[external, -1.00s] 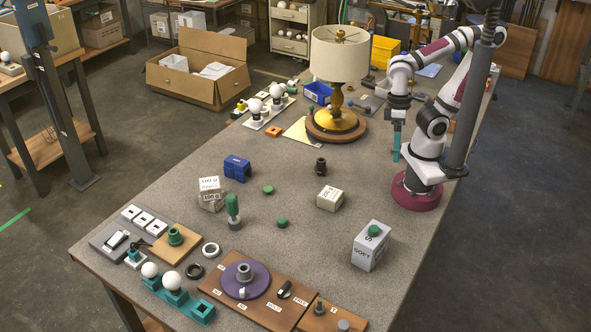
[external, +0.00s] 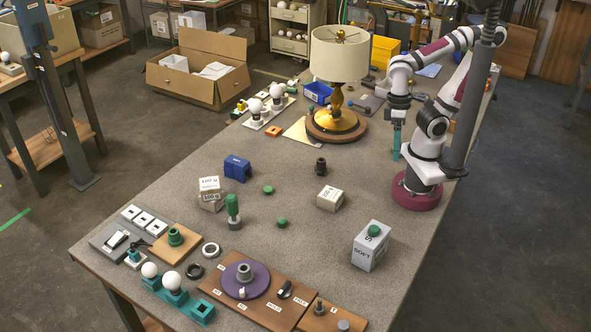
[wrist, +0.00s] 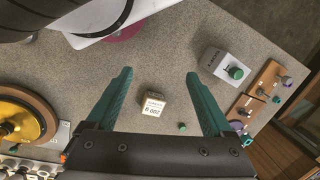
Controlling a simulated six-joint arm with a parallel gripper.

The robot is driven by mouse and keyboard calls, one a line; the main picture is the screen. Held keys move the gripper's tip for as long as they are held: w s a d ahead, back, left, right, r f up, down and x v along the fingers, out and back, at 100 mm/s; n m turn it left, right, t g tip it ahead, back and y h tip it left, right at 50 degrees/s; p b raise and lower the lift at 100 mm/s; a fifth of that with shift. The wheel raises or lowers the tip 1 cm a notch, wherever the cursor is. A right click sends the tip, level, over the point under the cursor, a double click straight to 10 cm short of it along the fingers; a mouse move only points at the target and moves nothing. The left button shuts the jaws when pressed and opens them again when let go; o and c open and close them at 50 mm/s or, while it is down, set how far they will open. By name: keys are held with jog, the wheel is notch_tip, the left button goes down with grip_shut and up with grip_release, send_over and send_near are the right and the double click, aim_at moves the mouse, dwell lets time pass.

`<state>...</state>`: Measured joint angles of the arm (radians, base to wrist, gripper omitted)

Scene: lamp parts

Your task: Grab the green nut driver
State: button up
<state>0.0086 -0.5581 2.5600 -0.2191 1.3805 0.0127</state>
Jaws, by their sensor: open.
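The green nut driver (external: 233,205) stands upright, green handle up, on a small grey foot near the middle-left of the table in the external view. I cannot make it out in the wrist view, where my gripper body blocks part of the table. My gripper (external: 396,157) hangs beside my arm at the table's right side, far to the right of and behind the driver. Its two teal fingers show well apart and empty in the wrist view (wrist: 160,73).
White weight blocks (external: 210,193) and a blue holder (external: 237,168) stand near the driver. A SOFT box (external: 370,247) stands at right, a lamp (external: 340,60) at the back. A purple disc (external: 245,280) sits on a board in front.

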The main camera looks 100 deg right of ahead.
jog(key=n+t, duration=0.7)
jog(key=t, duration=0.7)
send_near(233, 212)
notch_tip(233, 212, up, 3)
jog(key=s+d, duration=0.2)
jog(key=x, duration=1.5)
jog(key=shift+r, duration=0.2)
grip_shut()
